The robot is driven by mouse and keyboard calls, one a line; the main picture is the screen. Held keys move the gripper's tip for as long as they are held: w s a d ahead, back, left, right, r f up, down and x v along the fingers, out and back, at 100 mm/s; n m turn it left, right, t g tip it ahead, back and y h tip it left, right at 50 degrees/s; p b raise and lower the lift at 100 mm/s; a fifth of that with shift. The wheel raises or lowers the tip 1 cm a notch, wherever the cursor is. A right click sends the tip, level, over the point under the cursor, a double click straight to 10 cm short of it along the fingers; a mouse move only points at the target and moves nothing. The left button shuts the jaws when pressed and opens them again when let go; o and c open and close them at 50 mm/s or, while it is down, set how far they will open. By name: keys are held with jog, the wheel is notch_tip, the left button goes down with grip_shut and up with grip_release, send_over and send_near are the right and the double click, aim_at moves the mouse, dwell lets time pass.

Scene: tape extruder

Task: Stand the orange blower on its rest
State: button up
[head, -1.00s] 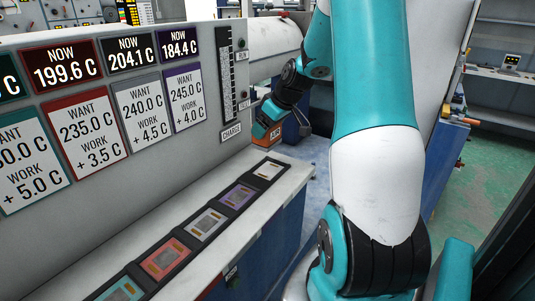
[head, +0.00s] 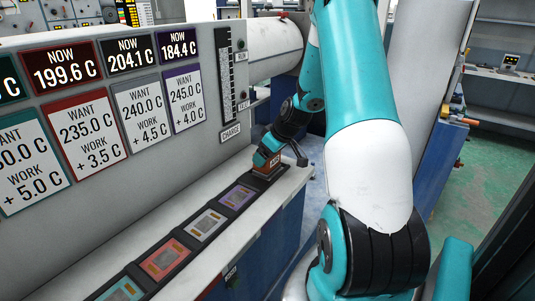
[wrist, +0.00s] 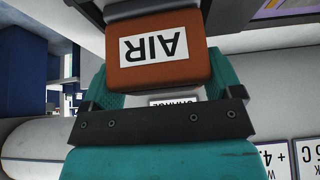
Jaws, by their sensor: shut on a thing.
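The orange blower (head: 268,165), a block with a white AIR label, is at the far end of the dark strip of pads on the ledge. It also shows upside down in the wrist view (wrist: 155,75), between the two teal fingers. My gripper (head: 267,155) is shut on it from above. The blower looks upright over the end pad, whose dark rim (head: 262,176) shows around its foot. I cannot tell whether its underside touches the pad. The blower and gripper hide most of that pad.
Coloured pads, purple (head: 237,197), grey (head: 206,224) and red (head: 164,259), line the pale ledge (head: 190,195). The floor (head: 490,160) at right is clear.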

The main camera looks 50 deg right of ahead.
jog(key=o, duration=1.3)
jog(key=shift+f, duration=0.1)
jog(key=shift+s+d+r, duration=0.1)
jog(key=shift+s+r, duration=0.05)
jog(key=shift+r, duration=0.35)
jog(key=v, duration=1.1)
jog(key=w+a+r+n+g+y, duration=0.1)
jog(key=a+r, duration=0.1)
jog(key=a, duration=0.9)
jog(key=w+a+r+n+g+y, duration=0.1)
jog(key=a+r+n+y, duration=0.1)
jog(key=a, duration=1)
jog(key=s+a+n+g, duration=0.1)
jog(key=s+a, duration=0.4)
jog(key=a, duration=0.1)
jog(key=s+a+r+n+g, duration=0.1)
jog(key=s+a, duration=0.5)
jog(key=a, duration=0.1)
jog(key=s+a+n+g, duration=0.1)
jog(key=s+a+g, duration=0.1)
jog(key=s+a, duration=0.3)
jog(key=shift+s+a+r+y, duration=0.35)
jog(key=shift+a+r+y, duration=0.05)
jog(key=shift+a, duration=0.3)
jog(key=shift+r, duration=0.15)
